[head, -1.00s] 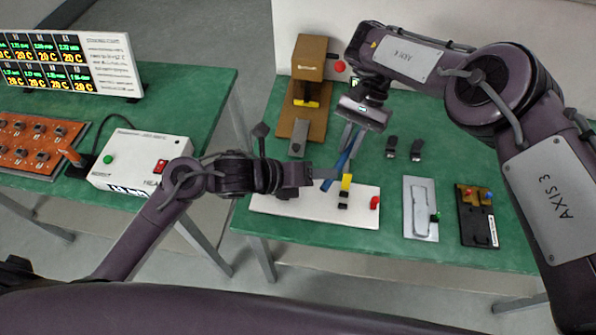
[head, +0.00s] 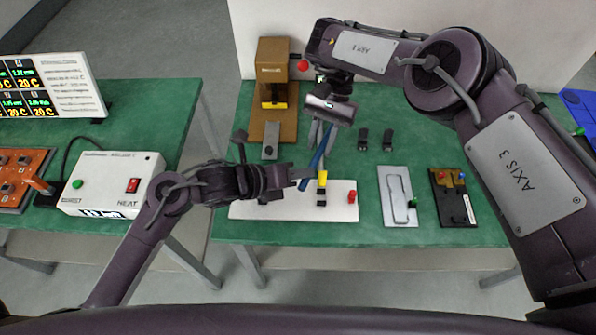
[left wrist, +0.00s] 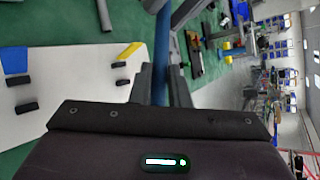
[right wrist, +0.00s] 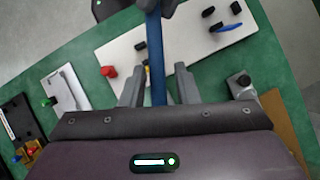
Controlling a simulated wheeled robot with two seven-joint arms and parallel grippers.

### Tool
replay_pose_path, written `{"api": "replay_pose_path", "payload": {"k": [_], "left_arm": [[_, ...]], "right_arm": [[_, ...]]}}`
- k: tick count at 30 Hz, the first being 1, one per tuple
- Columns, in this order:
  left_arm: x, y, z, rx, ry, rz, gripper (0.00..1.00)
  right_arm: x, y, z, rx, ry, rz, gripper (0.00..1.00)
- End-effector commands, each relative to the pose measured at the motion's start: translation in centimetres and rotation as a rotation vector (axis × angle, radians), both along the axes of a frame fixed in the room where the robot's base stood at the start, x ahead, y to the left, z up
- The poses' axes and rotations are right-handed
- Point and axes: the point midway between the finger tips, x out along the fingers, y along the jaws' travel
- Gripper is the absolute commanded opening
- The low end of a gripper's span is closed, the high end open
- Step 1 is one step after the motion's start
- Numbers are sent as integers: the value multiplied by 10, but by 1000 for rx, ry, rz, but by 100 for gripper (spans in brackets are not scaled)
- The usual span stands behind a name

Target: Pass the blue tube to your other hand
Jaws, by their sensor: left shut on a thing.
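The blue tube (head: 317,160) is held tilted above the white board (head: 270,208). My left gripper (head: 304,178) is shut on its lower part; the left wrist view shows the tube (left wrist: 161,60) between the two fingers. My right gripper (head: 322,135) is above, with its fingers on either side of the tube's upper part. In the right wrist view the tube (right wrist: 157,75) runs between the right fingers with a gap on each side, so that gripper is open. Both grippers are around the tube at once.
On the green table (head: 350,110) stand a brown wooden fixture (head: 272,75), a grey metal plate (head: 397,195) and a black box (head: 453,197). A yellow piece (head: 322,178) stands close beside the left fingertips. A white control box (head: 112,182) is on the left table.

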Motion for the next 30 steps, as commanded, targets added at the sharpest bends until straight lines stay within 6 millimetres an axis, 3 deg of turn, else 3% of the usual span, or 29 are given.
{"api": "replay_pose_path", "payload": {"k": [3, 13, 24, 30], "left_arm": [[0, 0, 0, 1, 0, 0, 0], [0, 1, -1, 2, 1, 2, 0], [0, 1, -1, 2, 1, 2, 0], [0, 1, -1, 2, 1, 2, 0]], "right_arm": [[0, 0, 0, 0, 1, 0, 41], [0, 0, 6, 0, 0, -1, 41], [1, 0, 72, 0, -3, 0, 41], [0, 0, 95, 0, 1, 0, 41]]}}
